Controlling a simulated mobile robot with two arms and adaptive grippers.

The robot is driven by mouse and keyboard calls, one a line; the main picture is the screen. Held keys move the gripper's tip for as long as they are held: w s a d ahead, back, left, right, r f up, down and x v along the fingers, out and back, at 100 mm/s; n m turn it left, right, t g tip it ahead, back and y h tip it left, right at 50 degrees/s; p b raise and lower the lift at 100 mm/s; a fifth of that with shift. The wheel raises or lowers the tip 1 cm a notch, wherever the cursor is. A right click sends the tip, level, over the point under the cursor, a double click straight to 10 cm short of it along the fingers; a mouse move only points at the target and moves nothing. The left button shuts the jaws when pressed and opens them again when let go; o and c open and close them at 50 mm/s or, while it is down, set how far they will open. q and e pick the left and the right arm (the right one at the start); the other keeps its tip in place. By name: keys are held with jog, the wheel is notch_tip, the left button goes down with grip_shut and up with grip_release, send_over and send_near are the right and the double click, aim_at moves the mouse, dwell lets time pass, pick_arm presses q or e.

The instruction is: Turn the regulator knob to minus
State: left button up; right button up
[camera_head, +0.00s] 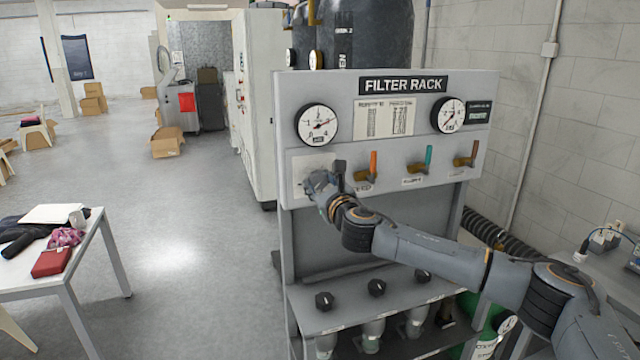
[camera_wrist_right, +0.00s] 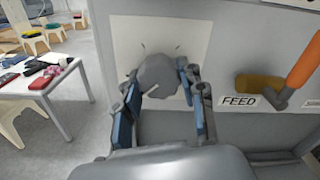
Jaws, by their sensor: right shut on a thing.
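The regulator knob (camera_wrist_right: 158,76) is a grey round knob with a light pointer line, on a pale plate (camera_wrist_right: 112,32) at the left of the filter rack panel. My right gripper (camera_wrist_right: 155,85) is at the knob, with its blue-padded fingers on either side, shut on it. In the head view my right gripper (camera_head: 328,180) covers most of the knob. The plate's markings are too small to read, and the plus and minus ends cannot be told apart. The pointer line runs slantwise across the knob. My left gripper is not in view.
An orange FEED lever (camera_head: 373,165) stands just right of the knob, with a teal lever (camera_head: 428,158) and a brown lever (camera_head: 472,155) further right. Two gauges, left (camera_head: 317,124) and right (camera_head: 448,115), sit above. A white table (camera_head: 95,255) stands at the left; the floor between is clear.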

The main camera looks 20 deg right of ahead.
jog(key=o, duration=1.2)
jog(key=shift+s, duration=0.1)
jog(key=s, duration=1.1)
jog(key=shift+s+d, duration=0.25)
jog(key=shift+s, duration=0.15)
jog(key=shift+f, duration=0.1)
